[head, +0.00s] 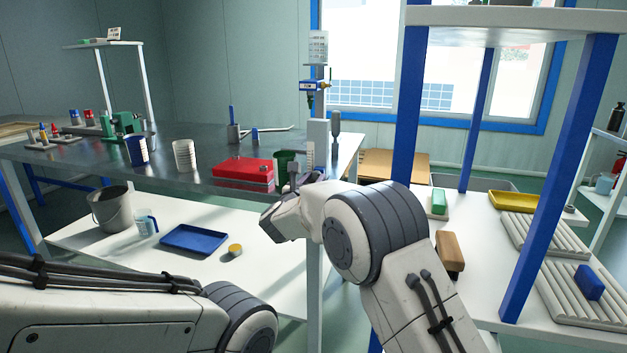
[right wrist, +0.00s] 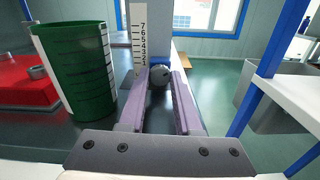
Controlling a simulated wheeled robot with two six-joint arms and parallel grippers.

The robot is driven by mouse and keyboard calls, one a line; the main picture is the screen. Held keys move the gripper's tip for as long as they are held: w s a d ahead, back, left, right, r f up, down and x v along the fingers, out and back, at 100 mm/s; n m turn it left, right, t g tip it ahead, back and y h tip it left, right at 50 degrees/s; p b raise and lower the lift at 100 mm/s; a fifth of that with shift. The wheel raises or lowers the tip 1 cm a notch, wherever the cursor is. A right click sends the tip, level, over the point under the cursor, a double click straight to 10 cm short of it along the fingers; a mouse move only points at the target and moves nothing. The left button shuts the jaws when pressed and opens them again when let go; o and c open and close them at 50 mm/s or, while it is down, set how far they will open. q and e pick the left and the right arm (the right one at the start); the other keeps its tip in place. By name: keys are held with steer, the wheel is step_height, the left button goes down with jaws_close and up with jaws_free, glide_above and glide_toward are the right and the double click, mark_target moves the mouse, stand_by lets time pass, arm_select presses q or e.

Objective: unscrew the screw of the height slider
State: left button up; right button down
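The grey screw knob (right wrist: 159,76) of the height slider shows in the right wrist view, at the foot of a numbered white scale (right wrist: 142,38) on an upright post. My right gripper (right wrist: 164,82) has its two pale purple fingers around the knob, with the tips appearing to touch its left and right sides. In the head view my right gripper (head: 300,178) is at the post (head: 318,135) by the table's front edge; my wrist hides the knob and most of the slider there. My left gripper is out of view; only my left arm shows at the lower left.
A green cup (right wrist: 78,70) stands close left of my right gripper, and a red box (head: 243,172) is beyond it. A blue shelf upright (head: 409,110) is to the right. Below the table are a blue tray (head: 194,239) and a bucket (head: 112,210).

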steer(key=shift+n, duration=0.5)
steer(key=shift+n+b, duration=0.45)
steer(key=shift+n, duration=2.45)
steer(key=c, duration=0.6)
jaws_free()
steer(key=shift+s, duration=0.1)
steer(key=v, duration=1)
steer(key=shift+p, duration=0.4)
